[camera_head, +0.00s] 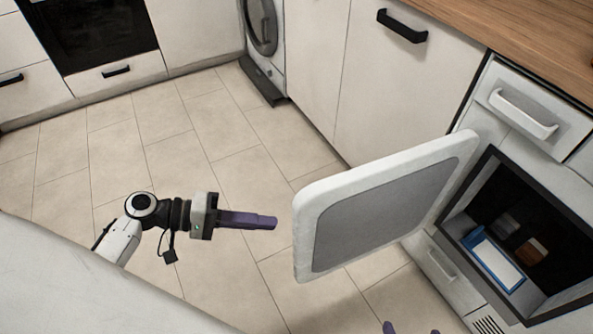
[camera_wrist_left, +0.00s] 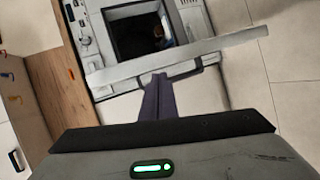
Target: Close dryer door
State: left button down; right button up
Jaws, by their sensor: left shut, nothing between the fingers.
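The dryer door (camera_head: 385,212), white with a grey inner panel, stands wide open, swung out into the room from the dryer (camera_head: 458,205) at the right. In the left wrist view the door (camera_wrist_left: 215,47) shows nearly edge-on as a pale bar, with the dryer's dark opening (camera_wrist_left: 128,38) behind it. My left gripper (camera_head: 275,222) has its purple fingers shut and empty, a little left of the door's free edge and apart from it. It also shows in the left wrist view (camera_wrist_left: 158,77). My right gripper's fingertips (camera_head: 411,329) just show at the bottom edge, spread apart; the rest is hidden.
A blue-and-white item (camera_head: 492,258) sits inside the dryer opening. White cabinets with a wooden worktop (camera_head: 535,35) run behind the door. A drawer with a white handle (camera_head: 523,114) is above the opening. The tiled floor (camera_head: 190,135) is clear around my left arm.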

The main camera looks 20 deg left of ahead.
pick_arm(q)
jog(key=w+a+r+n+t+h, duration=0.1)
jog(key=w+a+r+t+h, duration=0.15)
jog(key=a+r, duration=0.45)
jog(key=w+d+r, duration=0.1)
jog(key=d, duration=0.5)
jog(key=w+d+r+p, duration=0.1)
jog(key=w+d, duration=0.1)
jog(key=d, duration=0.5)
jog(key=shift+r+n, duration=0.3)
jog(key=shift+w, duration=0.1)
jog(key=shift+p, duration=0.3)
